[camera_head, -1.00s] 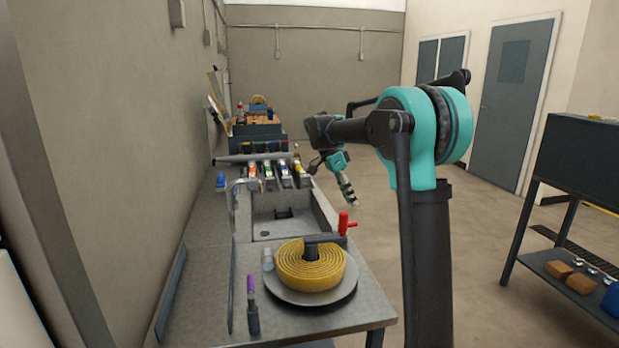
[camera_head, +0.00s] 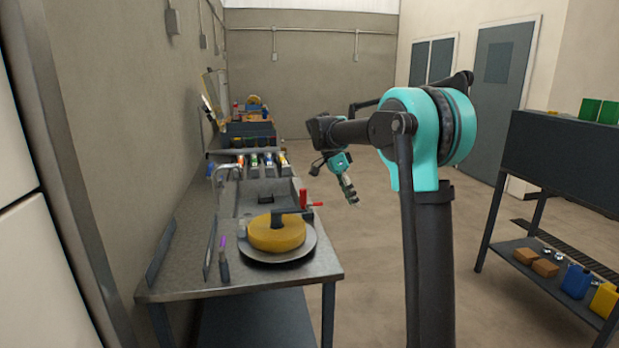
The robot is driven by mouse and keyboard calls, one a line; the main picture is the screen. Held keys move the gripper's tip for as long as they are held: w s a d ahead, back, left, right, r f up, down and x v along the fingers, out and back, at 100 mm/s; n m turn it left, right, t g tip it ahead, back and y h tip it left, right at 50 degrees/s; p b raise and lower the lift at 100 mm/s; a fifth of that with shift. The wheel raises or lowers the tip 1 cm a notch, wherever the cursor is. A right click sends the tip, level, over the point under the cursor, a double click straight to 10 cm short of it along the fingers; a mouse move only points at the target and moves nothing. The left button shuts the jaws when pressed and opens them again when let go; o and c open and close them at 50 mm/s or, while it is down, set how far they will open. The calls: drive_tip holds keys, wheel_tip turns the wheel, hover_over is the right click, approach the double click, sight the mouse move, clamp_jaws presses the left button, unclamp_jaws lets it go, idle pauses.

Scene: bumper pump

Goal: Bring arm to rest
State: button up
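My arm (camera_head: 420,125) shows in the head view, with a teal shoulder and black links, reaching left and then bending down. My gripper (camera_head: 353,203) hangs in the air at the end of the arm, to the right of the workbench and above the open floor. It touches nothing that I can see. It is small and far off, so I cannot make out whether its fingers are apart.
A metal workbench (camera_head: 300,272) runs along the left wall, bearing a yellow coil (camera_head: 277,236) on a round plate, a red-handled crank and a sink. A dark shelf unit (camera_head: 565,160) stands on the right. Floor between is clear.

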drive_tip(key=s+d+f+n+t+y, duration=0.1)
drive_tip(key=s+f+n, duration=0.4)
drive_tip(key=s, duration=0.5)
drive_tip(key=s+d+f+n+t+y, duration=0.2)
drive_tip(key=s+f+n, duration=0.3)
drive_tip(key=s+f, duration=0.5)
drive_tip(key=s+d+f+n+t+y, duration=0.1)
drive_tip(key=s+f+n, duration=0.4)
drive_tip(key=s, duration=0.6)
wheel_tip(320, 180, down, 2)
drive_tip(key=shift+s+d+f+t+y, duration=0.15)
drive_tip(key=shift+d+t+y, duration=0.25)
drive_tip(key=shift+d+t, duration=0.45)
drive_tip(key=shift+d, duration=0.15)
